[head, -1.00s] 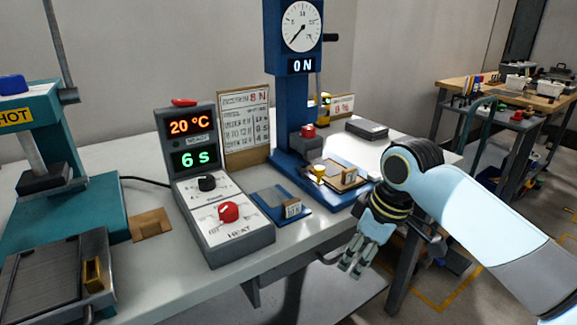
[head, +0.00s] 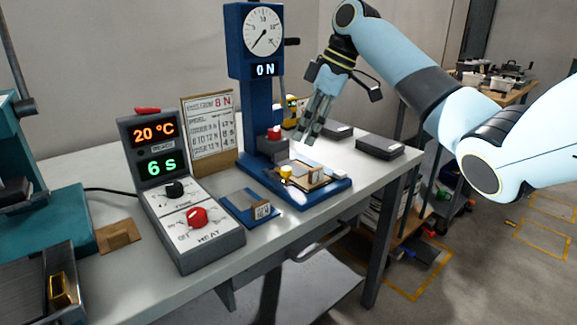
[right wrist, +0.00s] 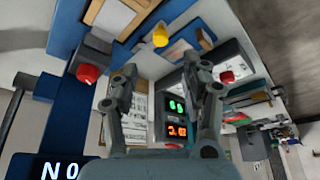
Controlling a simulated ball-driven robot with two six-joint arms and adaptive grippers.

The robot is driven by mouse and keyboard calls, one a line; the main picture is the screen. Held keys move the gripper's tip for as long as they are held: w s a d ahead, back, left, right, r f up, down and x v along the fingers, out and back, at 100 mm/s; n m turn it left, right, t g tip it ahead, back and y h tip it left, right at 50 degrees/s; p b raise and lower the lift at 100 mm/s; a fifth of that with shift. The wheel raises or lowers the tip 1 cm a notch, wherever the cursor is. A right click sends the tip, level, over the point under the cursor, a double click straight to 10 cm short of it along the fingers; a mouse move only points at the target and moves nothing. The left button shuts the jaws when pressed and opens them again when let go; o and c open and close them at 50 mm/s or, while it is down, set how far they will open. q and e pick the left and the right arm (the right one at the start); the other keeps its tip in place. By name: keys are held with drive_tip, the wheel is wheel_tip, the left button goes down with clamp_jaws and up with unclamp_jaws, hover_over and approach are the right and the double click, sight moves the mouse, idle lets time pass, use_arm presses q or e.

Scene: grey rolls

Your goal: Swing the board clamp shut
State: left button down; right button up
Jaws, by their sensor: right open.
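A blue test stand (head: 262,115) with a dial and a "0 N" display stands on the bench. On its base (head: 330,188) lies a small brown board (head: 309,174) with a yellow knob (head: 286,172) at its left end. The yellow knob also shows in the right wrist view (right wrist: 160,36). I cannot tell which part is the clamp's arm or how far it stands open. My right gripper (head: 308,138) is open and empty, pointing down above and behind the board, apart from it. Its two fingers show spread in the right wrist view (right wrist: 162,82). My left gripper is out of view.
A red knob (head: 273,133) sits on the stand's grey block. A control box (head: 183,205) reading 20 °C and 6 s stands to the left, with a small blue plate (head: 248,208) beside it. Dark flat boxes (head: 379,146) lie on the bench to the right.

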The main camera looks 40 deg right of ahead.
sight(287, 168)
drive_tip(key=b+x, duration=0.1)
drive_tip(key=x, duration=0.9)
drive_tip(key=shift+d, duration=0.1)
drive_tip(key=shift+c, duration=0.3)
clamp_jaws()
